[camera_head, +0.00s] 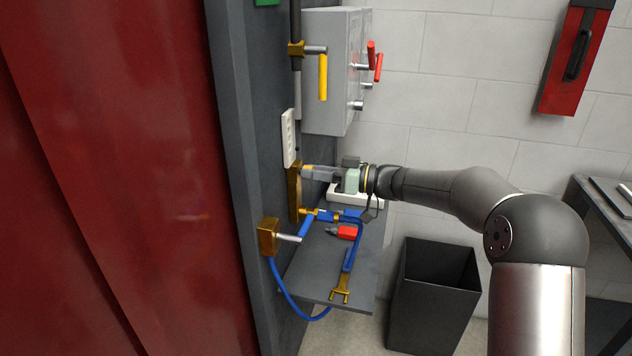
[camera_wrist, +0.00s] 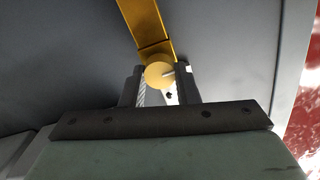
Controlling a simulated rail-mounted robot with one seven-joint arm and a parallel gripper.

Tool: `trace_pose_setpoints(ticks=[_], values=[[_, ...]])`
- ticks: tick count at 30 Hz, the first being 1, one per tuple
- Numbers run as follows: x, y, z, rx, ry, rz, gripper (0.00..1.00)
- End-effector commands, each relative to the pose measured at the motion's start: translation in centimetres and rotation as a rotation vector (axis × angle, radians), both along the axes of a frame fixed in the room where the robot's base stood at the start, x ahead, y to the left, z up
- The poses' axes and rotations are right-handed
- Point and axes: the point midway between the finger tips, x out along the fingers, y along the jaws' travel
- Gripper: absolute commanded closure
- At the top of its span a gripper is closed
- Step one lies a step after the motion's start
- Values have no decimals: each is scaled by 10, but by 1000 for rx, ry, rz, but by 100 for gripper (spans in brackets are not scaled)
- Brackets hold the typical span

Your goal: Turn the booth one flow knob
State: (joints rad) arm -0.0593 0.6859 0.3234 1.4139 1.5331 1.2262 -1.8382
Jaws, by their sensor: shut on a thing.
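The flow knob (camera_wrist: 158,76) is a round brass knob with a small white mark, seen in the wrist view at the end of a brass plate (camera_wrist: 143,22). My gripper (camera_wrist: 160,84) has one finger on each side of the knob and is shut on it. In the head view my gripper (camera_head: 307,171) reaches in from the right to the upper part of the brass plate (camera_head: 294,196) on the grey panel.
A yellow-handled valve (camera_head: 322,76) and a grey box (camera_head: 333,90) with red handles are above.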

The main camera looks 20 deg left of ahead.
Motion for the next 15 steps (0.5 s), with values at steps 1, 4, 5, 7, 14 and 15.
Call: trace_pose_setpoints(ticks=[1,4,5,7,14,15], values=[[1,-1,-6,0,39,-2,95],[1,-1,-5,-3,133,0,95],[1,-1,-5,-3,161,-1,95],[1,-1,-4,-5,229,-2,95],[2,-1,-3,-13,449,-1,95],[2,-1,-3,-14,486,-1,95]])
